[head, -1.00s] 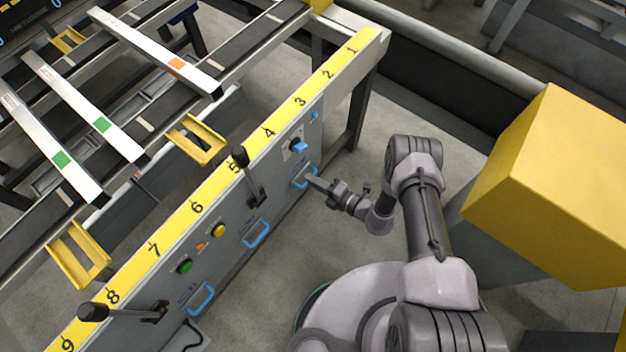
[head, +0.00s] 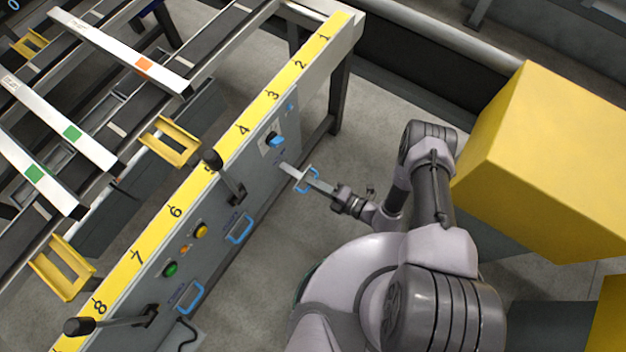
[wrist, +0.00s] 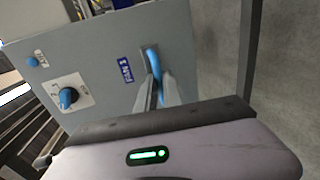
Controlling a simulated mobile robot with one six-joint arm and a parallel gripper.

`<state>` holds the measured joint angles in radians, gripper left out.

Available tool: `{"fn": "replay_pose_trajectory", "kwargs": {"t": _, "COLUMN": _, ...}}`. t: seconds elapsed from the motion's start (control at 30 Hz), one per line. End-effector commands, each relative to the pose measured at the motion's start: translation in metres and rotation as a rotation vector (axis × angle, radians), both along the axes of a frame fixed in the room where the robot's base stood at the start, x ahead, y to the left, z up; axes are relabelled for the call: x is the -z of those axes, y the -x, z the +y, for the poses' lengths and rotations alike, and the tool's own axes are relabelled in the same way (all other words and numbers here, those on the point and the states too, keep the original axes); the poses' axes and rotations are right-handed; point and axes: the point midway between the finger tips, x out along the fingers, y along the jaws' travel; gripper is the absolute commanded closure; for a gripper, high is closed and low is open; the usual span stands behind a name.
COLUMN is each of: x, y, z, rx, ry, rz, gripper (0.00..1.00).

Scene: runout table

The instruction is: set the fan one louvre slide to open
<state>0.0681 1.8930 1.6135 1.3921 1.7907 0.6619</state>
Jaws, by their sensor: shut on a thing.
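My gripper (head: 314,184) is shut on the blue handle. In the wrist view the handle (wrist: 157,72) rises between my two fingers (wrist: 157,92), beside a blue label (wrist: 125,71) that seems to read FAN 1. The fingers hide the lower part of the handle.
Two more blue handles (head: 239,229) (head: 190,297) sit lower along the panel. Black levers (head: 230,180) (head: 110,322) stick out from it. A blue knob (head: 276,140) is above the slide. A large yellow block (head: 545,160) stands right of my arm.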

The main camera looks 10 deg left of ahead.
Motion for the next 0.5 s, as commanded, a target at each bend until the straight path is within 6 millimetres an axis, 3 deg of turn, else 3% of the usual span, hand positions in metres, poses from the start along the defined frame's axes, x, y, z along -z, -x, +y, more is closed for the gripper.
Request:
{"fn": "replay_pose_trajectory", "kwargs": {"t": 0.1, "x": 0.0002, "y": 0.0011, "z": 0.0005, "rx": -0.003, "ry": 0.0, "rz": 0.002, "gripper": 1.0}}
{"fn": "replay_pose_trajectory", "kwargs": {"t": 0.13, "x": 0.0002, "y": 0.0012, "z": 0.0005, "rx": -0.003, "ry": 0.0, "rz": 0.002, "gripper": 0.83}}
{"fn": "replay_pose_trajectory", "kwargs": {"t": 0.2, "x": 0.0002, "y": 0.001, "z": 0.0006, "rx": -0.003, "ry": 0.0, "rz": 0.002, "gripper": 0.7}}
{"fn": "replay_pose_trajectory", "kwargs": {"t": 0.5, "x": 0.0, "y": 0.0005, "z": 0.0006, "rx": -0.002, "ry": 0.0, "rz": 0.0, "gripper": 0.69}}
